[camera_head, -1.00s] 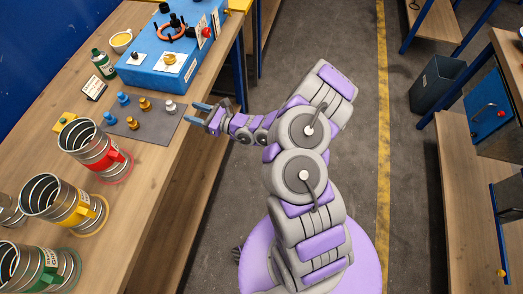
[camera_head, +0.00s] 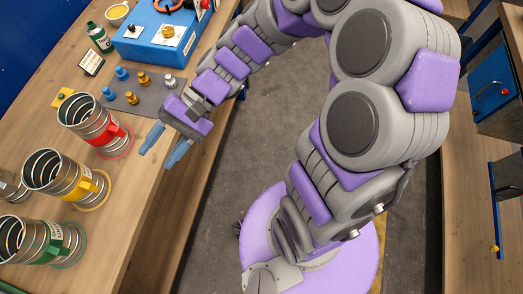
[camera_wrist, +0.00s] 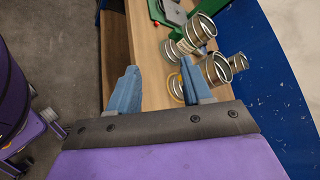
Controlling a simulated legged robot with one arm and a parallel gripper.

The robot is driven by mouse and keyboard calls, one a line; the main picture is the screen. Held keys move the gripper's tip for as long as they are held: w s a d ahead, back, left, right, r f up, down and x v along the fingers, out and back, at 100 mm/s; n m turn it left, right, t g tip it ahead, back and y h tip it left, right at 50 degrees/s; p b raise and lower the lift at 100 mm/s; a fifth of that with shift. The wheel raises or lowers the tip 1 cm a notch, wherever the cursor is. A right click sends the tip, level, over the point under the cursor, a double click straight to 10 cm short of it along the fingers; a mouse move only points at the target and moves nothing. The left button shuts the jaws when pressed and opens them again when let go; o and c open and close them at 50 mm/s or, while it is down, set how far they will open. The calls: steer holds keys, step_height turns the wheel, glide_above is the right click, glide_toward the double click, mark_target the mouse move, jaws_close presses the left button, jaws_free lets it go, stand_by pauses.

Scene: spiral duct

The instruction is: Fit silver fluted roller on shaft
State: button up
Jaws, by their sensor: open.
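The silver fluted roller (camera_head: 170,82) stands on the grey mat (camera_head: 150,102), near its right edge, in the head view. Small blue and brass pieces (camera_head: 131,98) stand on the same mat. The blue box (camera_head: 150,53) behind the mat carries a white plate with a brass knob (camera_head: 168,31); I cannot tell which part is the shaft. My gripper (camera_head: 158,154) is open and empty, over the table's front edge, nearer the cans than the roller. In the wrist view its two blue fingers (camera_wrist: 160,88) are spread apart; the roller does not show there.
Metal cans with red (camera_head: 92,119), yellow (camera_head: 58,176) and green (camera_head: 30,240) bands stand on the wooden table's left part. A green bottle (camera_head: 99,37) and a cup (camera_head: 117,14) stand at the back.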

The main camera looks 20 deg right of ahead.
steer(key=s+d+n+t+h, duration=0.1)
steer(key=s+d+h, duration=0.2)
steer(key=d, duration=0.4)
steer(key=s+d+n+t+h, duration=0.1)
steer(key=s+d+h, duration=0.3)
steer(key=d, duration=0.3)
steer(key=s+d+f+n+t+h, duration=0.1)
steer(key=s+d+h, duration=0.3)
steer(key=d, duration=0.4)
steer(key=shift+s+n+t+h, duration=0.2)
steer(key=shift+n+t+h, duration=0.1)
steer(key=shift+h, duration=0.5)
steer(key=shift+o, duration=0.5)
